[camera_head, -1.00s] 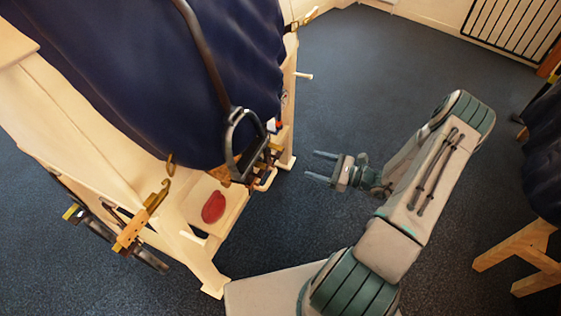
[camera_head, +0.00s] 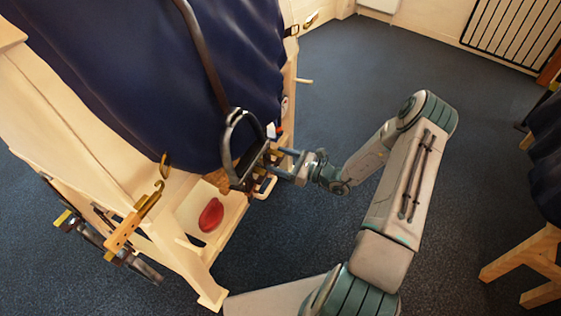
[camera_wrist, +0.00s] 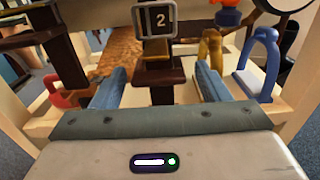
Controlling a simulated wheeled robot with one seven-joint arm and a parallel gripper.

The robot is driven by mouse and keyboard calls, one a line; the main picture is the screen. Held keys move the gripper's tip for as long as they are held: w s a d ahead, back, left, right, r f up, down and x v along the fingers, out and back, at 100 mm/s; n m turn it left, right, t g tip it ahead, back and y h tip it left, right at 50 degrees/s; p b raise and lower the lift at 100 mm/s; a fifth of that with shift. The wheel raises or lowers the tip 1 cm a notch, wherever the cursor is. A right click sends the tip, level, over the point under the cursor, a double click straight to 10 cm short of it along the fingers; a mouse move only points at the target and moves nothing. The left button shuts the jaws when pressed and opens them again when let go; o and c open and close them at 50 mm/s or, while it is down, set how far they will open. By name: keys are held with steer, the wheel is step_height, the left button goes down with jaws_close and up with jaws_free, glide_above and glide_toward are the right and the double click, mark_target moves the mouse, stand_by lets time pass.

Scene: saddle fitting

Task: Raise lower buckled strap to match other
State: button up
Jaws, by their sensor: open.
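A dark leather strap (camera_head: 203,55) hangs down the blue cloth in the head view, with a dark metal stirrup (camera_head: 229,130) at its lower end. A short dark strap with a buckle (camera_head: 291,31) shows at the cloth's far edge. My gripper (camera_head: 279,155) is open beside the rack, just right of the stirrup. In the wrist view my fingers (camera_wrist: 160,76) stand either side of a dark brown upright piece (camera_wrist: 161,85), apart from it as far as I can tell. I cannot tell whether this piece belongs to a strap.
The wooden stand (camera_head: 187,262) carries the blue cloth (camera_head: 130,75). A red pad (camera_head: 211,214) lies on its low shelf. A blue loop (camera_wrist: 260,64) and a brass hook (camera_wrist: 211,48) are close right of my fingers. Floor (camera_head: 350,95) behind my arm is clear.

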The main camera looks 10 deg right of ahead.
mark_target(280, 153)
steer(key=shift+w+a, duration=0.1)
steer(key=shift+a, duration=0.05)
steer(key=c, duration=1.4)
step_height(280, 153, up, 6)
steer(key=p, duration=0.5)
steer(key=shift+f, duration=0.1)
steer(key=o, duration=1.4)
steer(key=shift+d, duration=0.2)
steer(key=shift+a, duration=0.1)
